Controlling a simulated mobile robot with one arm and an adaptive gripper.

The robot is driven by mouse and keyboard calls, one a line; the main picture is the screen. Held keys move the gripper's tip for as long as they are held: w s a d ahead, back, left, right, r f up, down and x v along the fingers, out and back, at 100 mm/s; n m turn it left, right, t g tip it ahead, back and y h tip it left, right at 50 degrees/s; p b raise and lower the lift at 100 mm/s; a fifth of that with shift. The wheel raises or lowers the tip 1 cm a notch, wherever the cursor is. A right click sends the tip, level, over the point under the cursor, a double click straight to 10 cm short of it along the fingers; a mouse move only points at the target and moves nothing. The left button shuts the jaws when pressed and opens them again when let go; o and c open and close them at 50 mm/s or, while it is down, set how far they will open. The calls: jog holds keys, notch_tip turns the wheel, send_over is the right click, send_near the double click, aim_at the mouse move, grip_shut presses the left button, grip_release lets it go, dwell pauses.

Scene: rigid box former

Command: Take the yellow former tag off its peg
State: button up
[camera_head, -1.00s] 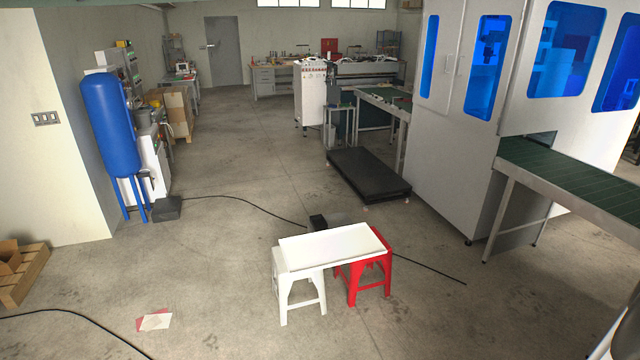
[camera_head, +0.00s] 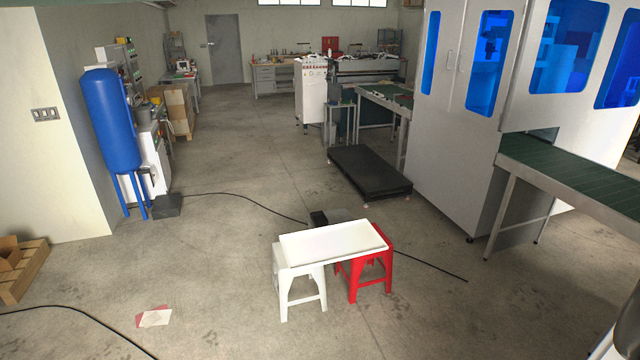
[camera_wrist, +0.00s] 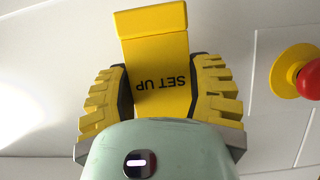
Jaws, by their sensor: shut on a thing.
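The yellow former tag (camera_wrist: 158,75) shows in the wrist view, with "SET UP" printed in dark letters that read upside down. My gripper (camera_wrist: 160,88) has its yellow ribbed fingers on both sides of the tag and is shut on it. The tag's far end sticks out past the fingertips and bends at an angle. The peg does not show; I cannot tell whether the tag is still on it. The head view shows neither the tag nor my gripper's fingers.
A red knob on a yellow base (camera_wrist: 297,72) sits on the pale panel (camera_wrist: 224,22) right of my gripper. In the head view, a white tray (camera_head: 332,243) rests on a white stool and a red stool (camera_head: 368,275). A large grey machine (camera_head: 458,150) stands at right.

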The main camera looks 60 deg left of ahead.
jog(key=s+a+p, duration=0.2)
jog(key=s+p, duration=0.2)
jog(key=s, duration=0.4)
jog(key=s+a+p, duration=0.3)
jog(key=s+p, duration=0.1)
jog(key=s, duration=0.5)
jog(key=w+a+n+y, duration=0.1)
jog(key=w+a+y, duration=0.1)
jog(key=w+a, duration=0.3)
jog(key=w+a+r+n+y, duration=0.1)
jog(key=w+a, duration=0.4)
jog(key=a, duration=0.6)
jog(key=shift+w+r+n+t+y, duration=0.3)
jog(key=shift+w+n+y, duration=0.1)
jog(key=shift+n, duration=0.2)
